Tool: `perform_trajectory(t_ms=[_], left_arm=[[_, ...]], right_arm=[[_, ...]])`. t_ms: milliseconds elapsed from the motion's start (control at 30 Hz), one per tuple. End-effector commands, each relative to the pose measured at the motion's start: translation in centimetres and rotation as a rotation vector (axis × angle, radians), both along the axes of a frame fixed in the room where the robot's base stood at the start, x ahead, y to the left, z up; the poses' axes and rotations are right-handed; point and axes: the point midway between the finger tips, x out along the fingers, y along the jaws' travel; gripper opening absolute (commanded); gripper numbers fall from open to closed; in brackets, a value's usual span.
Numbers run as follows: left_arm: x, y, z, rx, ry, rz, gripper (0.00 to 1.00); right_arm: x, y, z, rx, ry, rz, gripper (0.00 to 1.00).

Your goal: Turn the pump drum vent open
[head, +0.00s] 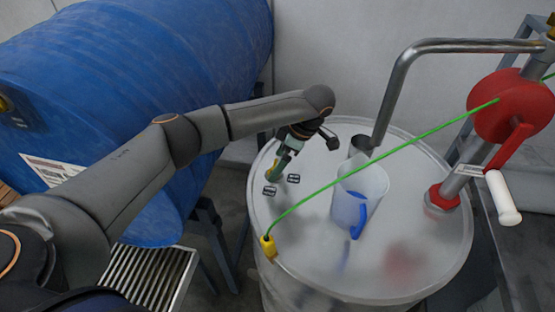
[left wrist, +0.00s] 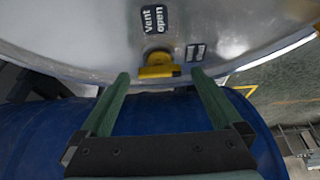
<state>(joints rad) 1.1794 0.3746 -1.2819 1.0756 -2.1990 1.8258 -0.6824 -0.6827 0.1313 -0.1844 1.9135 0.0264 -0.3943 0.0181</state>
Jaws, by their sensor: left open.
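The pump drum (head: 320,270) has a pale metal lid. In the left wrist view its yellow vent (left wrist: 157,66) sits on the lid near the rim, beside a dark label (left wrist: 155,20) reading "Vent open" and a smaller label (left wrist: 196,53). In the head view two small dark labels (head: 293,179) show by the gripper, and the vent is mostly hidden behind it. My left gripper (head: 277,170) is over the lid's left part, pointing down. Its green fingers are open, one each side of the vent in the left wrist view, with gaps visible. My right gripper is not in view.
A translucent jug (head: 372,183) with a blue handle stands on the lid under the bent spout pipe (head: 395,90). A red crank pump (head: 505,105) rises at the right. A green cable (head: 400,145) runs from a yellow clamp (head: 268,247) on the rim. A blue drum (head: 150,60) lies at the left.

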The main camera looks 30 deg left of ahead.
Motion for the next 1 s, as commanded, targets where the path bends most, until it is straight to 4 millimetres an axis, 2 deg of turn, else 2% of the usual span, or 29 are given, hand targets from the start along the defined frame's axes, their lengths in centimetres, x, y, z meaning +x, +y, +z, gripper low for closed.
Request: perform_trajectory(t_ms=[133,400,1000], left_arm=[[-0.09,0.29,-0.69,-0.001,0.000,0.000,1.00],[-0.08,0.31,-0.78,-0.001,0.000,-0.001,0.99],[-0.08,0.27,-0.73,-0.001,0.000,-0.001,0.31]], right_arm=[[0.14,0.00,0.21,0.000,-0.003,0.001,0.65],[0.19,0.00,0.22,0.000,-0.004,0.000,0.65],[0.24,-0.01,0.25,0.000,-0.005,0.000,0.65]])
